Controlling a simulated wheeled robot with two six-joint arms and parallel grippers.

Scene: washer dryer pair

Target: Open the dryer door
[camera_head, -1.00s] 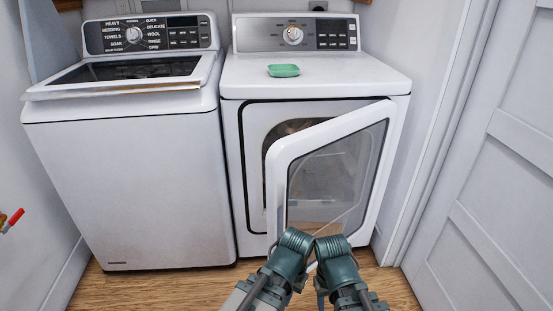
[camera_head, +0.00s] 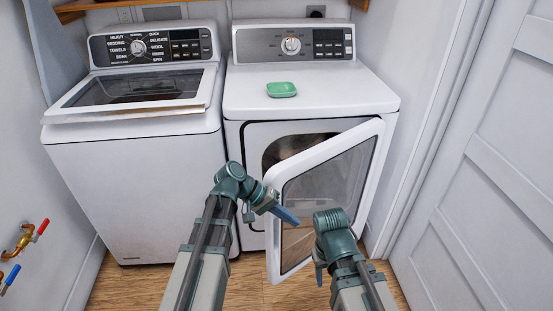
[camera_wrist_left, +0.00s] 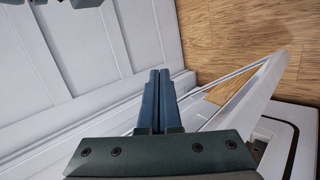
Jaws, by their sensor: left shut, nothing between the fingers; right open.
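The white dryer (camera_head: 310,92) stands on the right. Its door (camera_head: 330,150), with a dark glass pane, hangs partly open on its right side, with the free edge toward me and the opening (camera_head: 290,140) showing behind. My left gripper (camera_head: 290,216) is shut and empty, its blue fingers overlapping the door's free-edge side in the head view; contact is unclear. In the left wrist view its fingers (camera_wrist_left: 159,90) are together, with the white door (camera_wrist_left: 245,95) to their right. My right gripper (camera_head: 319,272) is low in front of the door, its fingers partly hidden.
A white washer (camera_head: 140,190) stands left of the dryer. A green item (camera_head: 281,89) lies on the dryer top. A panelled door (camera_head: 480,170) and wall close off the right side. Taps (camera_head: 25,238) stick out at the left. Some wooden floor (camera_head: 140,285) is clear.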

